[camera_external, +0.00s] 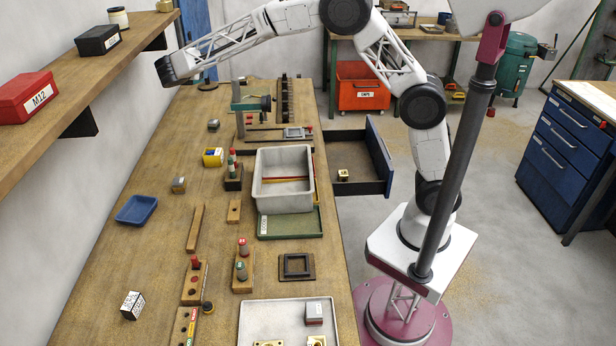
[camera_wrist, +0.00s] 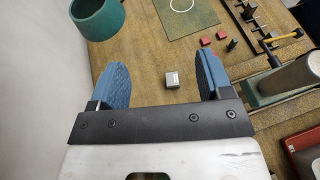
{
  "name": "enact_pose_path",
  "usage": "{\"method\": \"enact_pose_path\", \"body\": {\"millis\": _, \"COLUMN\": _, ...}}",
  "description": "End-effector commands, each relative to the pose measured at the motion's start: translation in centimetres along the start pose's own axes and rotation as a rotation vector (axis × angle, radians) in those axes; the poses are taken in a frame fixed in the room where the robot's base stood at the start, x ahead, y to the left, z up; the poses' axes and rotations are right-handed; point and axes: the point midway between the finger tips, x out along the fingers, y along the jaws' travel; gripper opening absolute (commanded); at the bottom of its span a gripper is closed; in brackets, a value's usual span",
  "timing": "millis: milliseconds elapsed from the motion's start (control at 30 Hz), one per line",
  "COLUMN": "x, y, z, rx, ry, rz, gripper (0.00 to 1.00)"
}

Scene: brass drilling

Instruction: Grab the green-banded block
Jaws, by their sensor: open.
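No green band can be made out for certain on any block. My gripper (camera_external: 163,72) is high above the bench's far left side. In the wrist view my gripper (camera_wrist: 161,78) has its blue fingers wide apart, holding nothing.
A grey bin (camera_external: 258,180) stands mid-bench, near a blue tray (camera_external: 136,210) and a yellow box (camera_external: 213,157). A wall shelf (camera_external: 75,85) runs along the left. The wrist view shows a teal cylindrical container (camera_wrist: 97,22) and a green mat (camera_wrist: 190,22).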

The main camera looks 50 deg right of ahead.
Motion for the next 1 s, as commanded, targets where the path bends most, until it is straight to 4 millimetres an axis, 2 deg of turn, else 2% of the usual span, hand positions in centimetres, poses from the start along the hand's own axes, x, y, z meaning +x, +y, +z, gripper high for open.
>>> {"method": "enact_pose_path", "body": {"millis": 67, "x": -0.2, "y": 0.7, "z": -0.5, "rx": -0.017, "ry": -0.011, "rz": 0.005, "gripper": 0.72}}
{"method": "enact_pose_path", "body": {"millis": 100, "x": 0.5, "y": 0.5, "z": -1.9, "rx": -0.017, "ry": -0.009, "rz": 0.003, "gripper": 0.72}}
{"method": "enact_pose_path", "body": {"millis": 267, "x": 2.3, "y": 0.4, "z": -6.0, "rx": -0.017, "ry": -0.009, "rz": 0.002, "gripper": 0.72}}
{"method": "enact_pose_path", "body": {"millis": 733, "x": 8.3, "y": 0.3, "z": -20.3, "rx": -0.016, "ry": -0.007, "rz": 0.003, "gripper": 0.72}}
{"method": "enact_pose_path", "body": {"millis": 833, "x": 9.1, "y": 0.3, "z": -22.0, "rx": -0.014, "ry": -0.008, "rz": 0.003, "gripper": 0.72}}
{"method": "enact_pose_path", "body": {"millis": 1000, "x": 9.5, "y": 0.3, "z": -23.1, "rx": -0.011, "ry": -0.008, "rz": 0.004, "gripper": 0.72}}
